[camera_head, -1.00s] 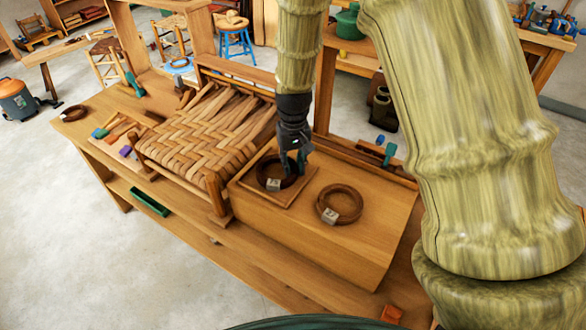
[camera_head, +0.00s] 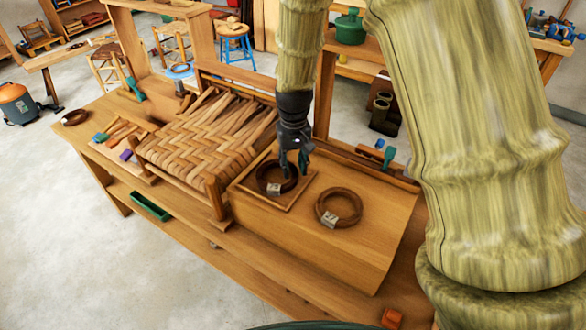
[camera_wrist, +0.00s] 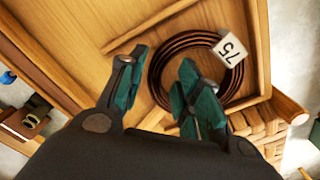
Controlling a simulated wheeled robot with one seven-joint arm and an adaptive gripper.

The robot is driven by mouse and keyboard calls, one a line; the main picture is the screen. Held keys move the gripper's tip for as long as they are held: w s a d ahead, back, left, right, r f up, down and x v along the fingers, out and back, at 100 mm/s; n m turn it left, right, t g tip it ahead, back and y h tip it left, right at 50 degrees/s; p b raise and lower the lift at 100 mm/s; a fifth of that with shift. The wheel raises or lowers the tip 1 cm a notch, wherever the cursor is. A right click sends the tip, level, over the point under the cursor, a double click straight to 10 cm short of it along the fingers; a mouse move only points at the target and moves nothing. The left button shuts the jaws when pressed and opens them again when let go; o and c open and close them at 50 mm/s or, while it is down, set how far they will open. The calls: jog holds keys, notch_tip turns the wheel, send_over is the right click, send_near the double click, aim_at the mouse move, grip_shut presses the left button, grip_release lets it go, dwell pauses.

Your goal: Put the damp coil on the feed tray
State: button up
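A dark brown coil (camera_head: 290,184) with a pale tag lies flat inside the square wooden tray (camera_head: 243,188). In the wrist view the coil (camera_wrist: 166,60) has a tag reading 75, and the tray's rim (camera_wrist: 262,45) surrounds it. My gripper (camera_head: 294,168) is just above the coil's far right side. In the wrist view my gripper (camera_wrist: 162,88) has its two fingers spread, one outside the ring and one over its opening, with nothing clamped between them. Contact with the coil cannot be told. A lighter brown tagged coil (camera_head: 352,217) lies right of the tray.
The tray and the lighter coil share a raised wooden block (camera_head: 310,245). A woven seat (camera_head: 205,135) stands just left of it. Another dark coil (camera_head: 74,117) lies at the bench's far left. A raised rail (camera_head: 365,162) runs behind the block.

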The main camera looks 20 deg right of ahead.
notch_tip(320, 180, up, 11)
jog(key=b, duration=0.2)
jog(key=shift+f, duration=0.2)
jog(key=shift+d, duration=0.1)
dwell(1.3)
